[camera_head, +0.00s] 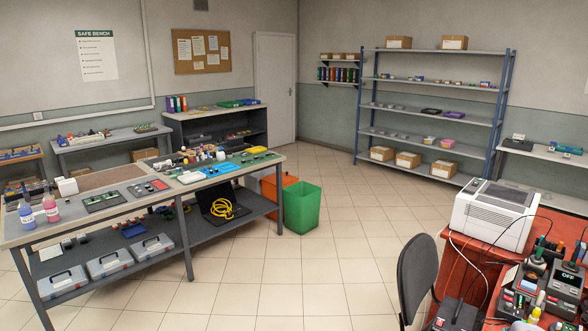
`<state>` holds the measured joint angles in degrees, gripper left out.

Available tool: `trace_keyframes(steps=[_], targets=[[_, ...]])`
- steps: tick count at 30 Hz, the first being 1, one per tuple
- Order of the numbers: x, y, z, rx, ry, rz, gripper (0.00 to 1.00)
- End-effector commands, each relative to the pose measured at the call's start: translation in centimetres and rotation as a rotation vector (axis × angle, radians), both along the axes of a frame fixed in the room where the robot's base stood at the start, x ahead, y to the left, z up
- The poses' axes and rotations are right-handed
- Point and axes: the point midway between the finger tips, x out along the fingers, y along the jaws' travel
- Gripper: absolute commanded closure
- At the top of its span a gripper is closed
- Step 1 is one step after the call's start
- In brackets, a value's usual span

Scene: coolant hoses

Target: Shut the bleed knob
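I cannot make out a bleed knob or coolant hoses in the head view; small items on the benches are too small to tell. My gripper is not in view. A long workbench (150,222) stands at the left with many small parts on it. A red-topped table (458,262) at the lower right holds a white box-shaped machine (493,214) and a crowd of devices, one with a display reading "OFF" (568,276).
A green bin (301,208) and an orange bin (279,188) stand by the workbench. A dark chair (416,273) stands at the red-topped table. Shelving (430,135) lines the back wall. The tiled floor (335,230) between is clear.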

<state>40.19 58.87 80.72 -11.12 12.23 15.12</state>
Motion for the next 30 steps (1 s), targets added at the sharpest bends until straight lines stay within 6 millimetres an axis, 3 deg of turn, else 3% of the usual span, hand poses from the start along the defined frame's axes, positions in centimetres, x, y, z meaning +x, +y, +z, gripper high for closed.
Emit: trace_keyframes(steps=[30], targets=[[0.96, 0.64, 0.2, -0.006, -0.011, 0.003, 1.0]])
